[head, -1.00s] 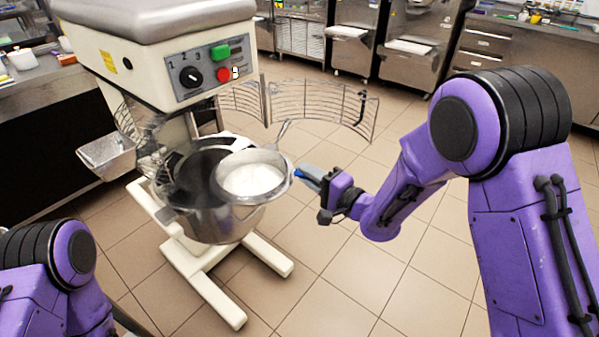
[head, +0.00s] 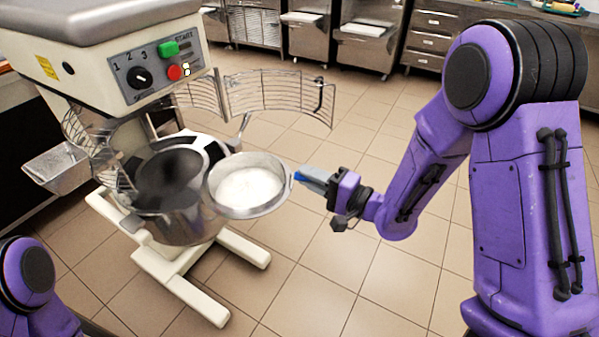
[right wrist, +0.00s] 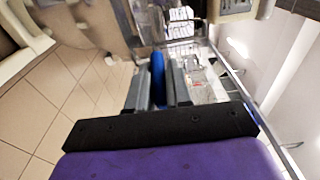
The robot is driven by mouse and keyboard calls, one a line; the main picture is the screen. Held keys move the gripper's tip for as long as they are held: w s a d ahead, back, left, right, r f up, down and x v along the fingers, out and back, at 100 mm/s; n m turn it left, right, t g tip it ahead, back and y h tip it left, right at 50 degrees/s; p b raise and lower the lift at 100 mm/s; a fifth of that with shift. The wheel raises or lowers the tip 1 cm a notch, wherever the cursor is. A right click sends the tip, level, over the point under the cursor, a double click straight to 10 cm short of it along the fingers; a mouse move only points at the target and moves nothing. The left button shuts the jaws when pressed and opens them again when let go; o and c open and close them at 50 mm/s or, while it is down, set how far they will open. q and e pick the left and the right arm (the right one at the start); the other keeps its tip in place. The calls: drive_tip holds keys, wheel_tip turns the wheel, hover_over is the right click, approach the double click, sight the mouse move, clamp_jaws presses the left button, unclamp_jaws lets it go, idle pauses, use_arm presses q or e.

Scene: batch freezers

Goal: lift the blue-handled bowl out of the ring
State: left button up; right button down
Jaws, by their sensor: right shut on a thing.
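The bowl (head: 246,207) is round, metallic and holds something white. Its blue handle (head: 300,174) sticks out on its right side. My right gripper (head: 312,181) is shut on this handle, and the bowl is level at about the height of the mixer bowl's (head: 178,222) rim. In the right wrist view the blue handle (right wrist: 158,80) lies between the two grey fingers. The bowl overlaps the right edge of the mixer bowl in the head view. I cannot make out a ring separate from the bowl's thick rim. My left gripper is out of view.
The cream mixer (head: 110,60) stands at left, with its wire guard (head: 275,95) swung out behind the bowl. A grey metal bar (head: 243,125) shows just behind the bowl. A metal chute (head: 55,168) is at far left.

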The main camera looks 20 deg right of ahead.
drive_tip(key=shift+r+p+v, duration=0.15)
drive_tip(key=shift+r+v, duration=0.05)
drive_tip(key=shift+v, duration=1.05)
drive_tip(key=shift+r+p+v, duration=0.15)
drive_tip(key=shift+r+v, duration=0.1)
drive_tip(key=shift+v, duration=1)
drive_tip(key=shift+w+d, duration=0.1)
drive_tip(key=shift+w, duration=0.05)
